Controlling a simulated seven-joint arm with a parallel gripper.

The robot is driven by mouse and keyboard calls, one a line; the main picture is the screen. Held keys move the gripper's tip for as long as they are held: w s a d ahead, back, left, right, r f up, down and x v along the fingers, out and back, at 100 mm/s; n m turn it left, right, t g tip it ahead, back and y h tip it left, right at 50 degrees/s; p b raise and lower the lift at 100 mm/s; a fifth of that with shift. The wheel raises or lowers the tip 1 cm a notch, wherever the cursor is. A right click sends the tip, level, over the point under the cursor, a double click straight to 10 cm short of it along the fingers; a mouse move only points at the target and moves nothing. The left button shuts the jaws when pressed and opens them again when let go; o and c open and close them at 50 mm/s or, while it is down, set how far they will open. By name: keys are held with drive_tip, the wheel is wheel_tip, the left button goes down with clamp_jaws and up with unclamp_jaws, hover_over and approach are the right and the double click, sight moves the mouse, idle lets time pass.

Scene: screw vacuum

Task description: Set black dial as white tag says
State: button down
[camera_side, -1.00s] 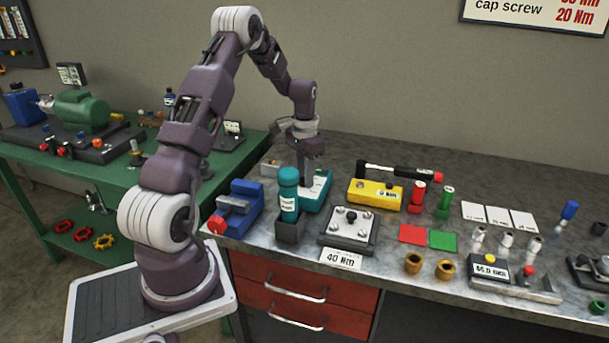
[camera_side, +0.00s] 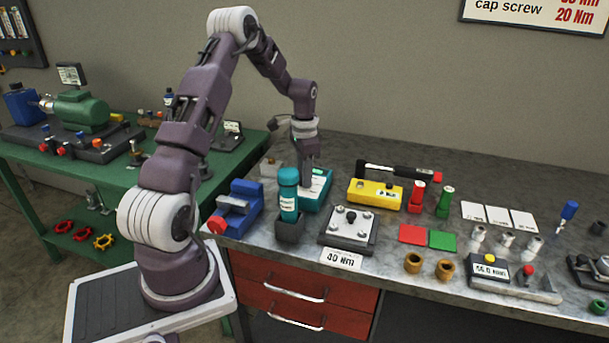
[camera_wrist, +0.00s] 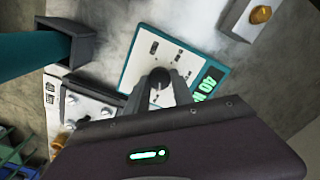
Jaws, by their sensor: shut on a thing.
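A teal box with a white face (camera_wrist: 136,68) lies below my gripper and also shows in the side view (camera_side: 322,180). My gripper (camera_wrist: 160,86) is shut on the black dial (camera_wrist: 160,75) on that face, and its fingers partly hide the dial. A display (camera_wrist: 207,84) on the box shows green digits reading 40 N, with the rest cut off by my gripper. The white tag (camera_side: 341,259) lies at the front edge of the bench, before a plate with screws (camera_side: 349,229). Its first digit is blurred; it looks like 30 or 40 Nm.
A yellow box (camera_side: 374,194) and a torque wrench (camera_side: 398,171) lie to the right.

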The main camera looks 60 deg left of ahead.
drive_tip(key=c, duration=1.1)
unclamp_jaws()
wheel_tip(320, 180, up, 7)
drive_tip(key=shift+r, duration=0.1)
